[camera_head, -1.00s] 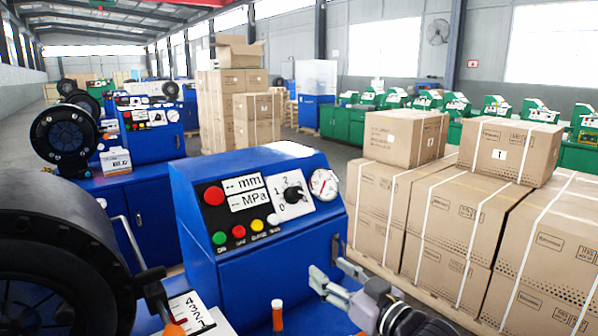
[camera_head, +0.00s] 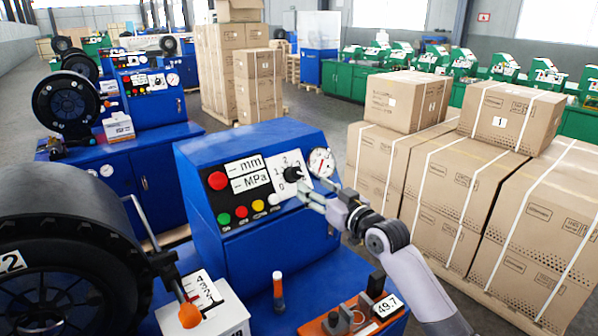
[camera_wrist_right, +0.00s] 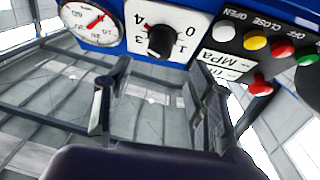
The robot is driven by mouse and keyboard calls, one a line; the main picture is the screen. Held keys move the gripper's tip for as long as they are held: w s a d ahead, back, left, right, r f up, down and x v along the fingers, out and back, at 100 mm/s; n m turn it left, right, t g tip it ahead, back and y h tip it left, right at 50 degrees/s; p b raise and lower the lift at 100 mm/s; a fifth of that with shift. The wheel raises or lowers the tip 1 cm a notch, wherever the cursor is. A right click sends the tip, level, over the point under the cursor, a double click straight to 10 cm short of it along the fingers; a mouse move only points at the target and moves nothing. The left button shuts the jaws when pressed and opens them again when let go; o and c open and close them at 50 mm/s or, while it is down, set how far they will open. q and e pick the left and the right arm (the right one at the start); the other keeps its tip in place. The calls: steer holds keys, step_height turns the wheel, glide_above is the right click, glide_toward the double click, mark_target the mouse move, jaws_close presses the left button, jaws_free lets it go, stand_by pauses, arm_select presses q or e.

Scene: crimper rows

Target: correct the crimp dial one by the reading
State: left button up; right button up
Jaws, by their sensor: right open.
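The crimp dial (camera_head: 292,174) is a black knob on a white plate with numbers, on the sloped front of the blue console (camera_head: 250,255). In the right wrist view the dial (camera_wrist_right: 162,40) shows between the 4, 3, 1 and 0, close ahead of the fingers. My right gripper (camera_head: 307,193) is open and empty, its fingertips just below and right of the dial; contact cannot be told. In the right wrist view the fingers (camera_wrist_right: 158,95) stand wide apart. An orange measuring device (camera_head: 338,322) has a display (camera_head: 387,305) reading 49.7. My left gripper is not in view.
A round gauge (camera_head: 321,162) sits right of the dial. Coloured buttons (camera_head: 241,211) and a red knob (camera_head: 217,180) sit left of it. A black crimper head (camera_head: 65,250) and a numbered scale (camera_head: 205,300) stand at left. Strapped cartons (camera_head: 480,205) fill the right.

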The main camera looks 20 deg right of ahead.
mark_target(300, 174)
steer(key=p+x, duration=0.1)
steer(key=x, duration=0.6)
steer(key=shift+w, duration=0.3)
steer(key=c, duration=1.1)
steer(key=shift+f+b, duration=0.1)
steer(key=shift+b, duration=0.35)
steer(key=n+g+y+b, duration=0.1)
steer(key=n+b, duration=0.2)
steer(key=b, duration=0.3)
steer(key=n+g+y+b, duration=0.1)
steer(key=n+y+b, duration=0.1)
steer(key=b, duration=0.4)
steer(key=n+g+y+b, duration=0.1)
steer(key=n+b, duration=0.3)
steer(key=b, duration=0.2)
steer(key=shift+w+d+y+b, duration=0.1)
steer(key=shift+d+y+b, duration=0.1)
steer(key=shift+y+b, duration=0.15)
steer(key=shift+n+y, duration=0.25)
steer(key=shift+n, duration=0.35)
steer(key=shift+w+r+n+g+y, duration=0.1)
steer(key=shift+r+n+g+y, duration=0.25)
steer(key=shift+n+g, duration=0.55)
steer(key=shift+d+n+g+y+p, duration=0.2)
steer(key=shift+n+g+p, duration=0.5)
steer(key=shift+n, duration=1.2)
